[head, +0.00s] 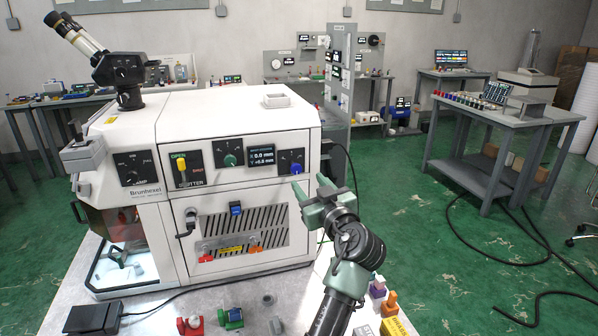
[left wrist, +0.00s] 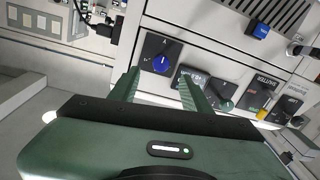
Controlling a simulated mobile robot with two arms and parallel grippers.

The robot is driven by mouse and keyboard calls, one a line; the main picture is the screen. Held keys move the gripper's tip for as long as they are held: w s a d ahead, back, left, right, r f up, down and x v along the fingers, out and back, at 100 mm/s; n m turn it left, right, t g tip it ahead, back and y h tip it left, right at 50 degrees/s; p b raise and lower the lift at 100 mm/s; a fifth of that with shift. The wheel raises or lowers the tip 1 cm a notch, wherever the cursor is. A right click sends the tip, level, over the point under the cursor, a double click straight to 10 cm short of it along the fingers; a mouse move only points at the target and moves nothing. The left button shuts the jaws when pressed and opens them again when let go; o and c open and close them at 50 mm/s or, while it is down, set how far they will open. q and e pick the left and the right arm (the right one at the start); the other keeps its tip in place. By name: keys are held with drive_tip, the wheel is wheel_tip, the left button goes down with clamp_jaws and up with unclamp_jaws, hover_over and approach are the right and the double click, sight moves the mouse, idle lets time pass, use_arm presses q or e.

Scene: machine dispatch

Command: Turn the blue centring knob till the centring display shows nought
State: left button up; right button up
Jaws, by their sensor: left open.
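The blue centring knob (head: 296,168) is on a dark plate at the right end of the white machine's front panel. In the left wrist view the blue knob (left wrist: 161,64) has a pale pointer line and appears just beyond the space between the fingertips. The centring display (head: 262,156) is left of the knob; its two lines of digits are too small to read surely. My left gripper (head: 310,184) is open and empty, in front of the panel just below and right of the knob, apparently not touching it. My right gripper is out of view.
A green knob (head: 230,159) and a yellow shutter lever (head: 181,167) sit farther left on the panel. A microscope-like eyepiece (head: 120,68) stands on top. Small coloured parts and a black pedal (head: 93,318) lie on the bench in front. Open green floor is to the right.

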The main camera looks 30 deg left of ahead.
sight(297, 170)
use_arm(q)
drive_tip(key=p+x, duration=0.3)
drive_tip(key=x, duration=0.4)
drive_tip(key=shift+a+r, duration=0.1)
drive_tip(key=shift+r, duration=0.05)
drive_tip(key=shift+w+a, duration=0.15)
drive_tip(key=shift+a, duration=0.05)
clamp_jaws()
